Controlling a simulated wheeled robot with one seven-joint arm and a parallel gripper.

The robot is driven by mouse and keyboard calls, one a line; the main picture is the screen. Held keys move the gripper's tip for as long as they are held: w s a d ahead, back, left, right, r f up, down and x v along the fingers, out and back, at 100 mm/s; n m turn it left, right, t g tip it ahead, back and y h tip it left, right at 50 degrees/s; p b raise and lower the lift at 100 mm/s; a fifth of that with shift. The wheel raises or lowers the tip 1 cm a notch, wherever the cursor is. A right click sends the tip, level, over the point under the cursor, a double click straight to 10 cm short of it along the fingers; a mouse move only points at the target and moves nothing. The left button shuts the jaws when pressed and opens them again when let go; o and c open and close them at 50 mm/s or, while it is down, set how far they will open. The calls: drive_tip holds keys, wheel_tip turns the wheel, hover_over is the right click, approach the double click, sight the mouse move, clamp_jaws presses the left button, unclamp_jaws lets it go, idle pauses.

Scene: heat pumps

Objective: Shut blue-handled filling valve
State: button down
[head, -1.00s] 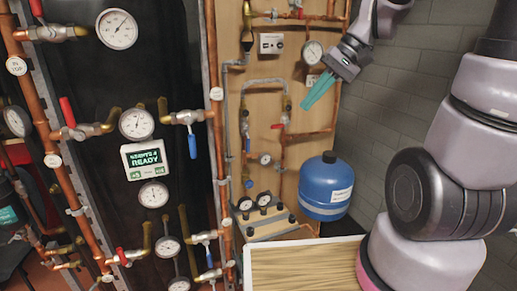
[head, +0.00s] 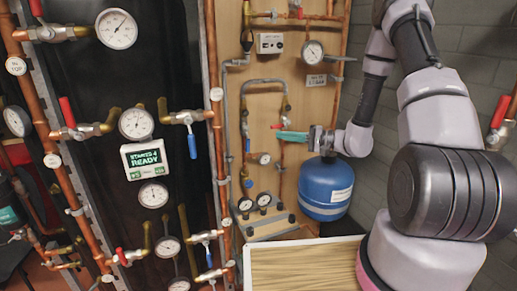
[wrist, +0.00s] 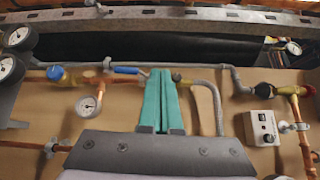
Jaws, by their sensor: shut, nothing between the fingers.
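The blue-handled valve (head: 247,144) sits on the left vertical pipe of the wooden board in the head view. In the wrist view its blue handle (wrist: 128,70) lies roughly along the pipe, just left of my fingertips. My gripper (head: 281,135) reaches in from the right in the head view, its teal fingers pointing left. In the wrist view my gripper (wrist: 161,72) has its two fingers together with nothing between them. Whether a finger touches the handle's end I cannot tell.
A blue tank (head: 326,187) stands below my gripper. A round blue knob (wrist: 56,73) is farther along the same pipe. A grey pipe loop (wrist: 215,100) and a control box (wrist: 262,127) lie right of my fingers. Another blue lever (head: 192,146) hangs on the black panel.

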sight(247, 140)
drive_tip(key=w+d+f+m+t+h, duration=0.2)
drive_tip(key=f+t, duration=0.3)
drive_tip(key=f, duration=0.4)
drive_tip(key=shift+w+d+m, duration=0.55)
drive_tip(key=shift+d+m, duration=0.15)
drive_tip(key=shift+d, duration=0.15)
drive_tip(key=s+a+x, duration=0.1)
drive_tip(key=s+x, duration=0.1)
drive_tip(key=x, duration=1.1)
drive_tip(key=shift+a, duration=0.35)
drive_tip(key=shift+s, duration=0.1)
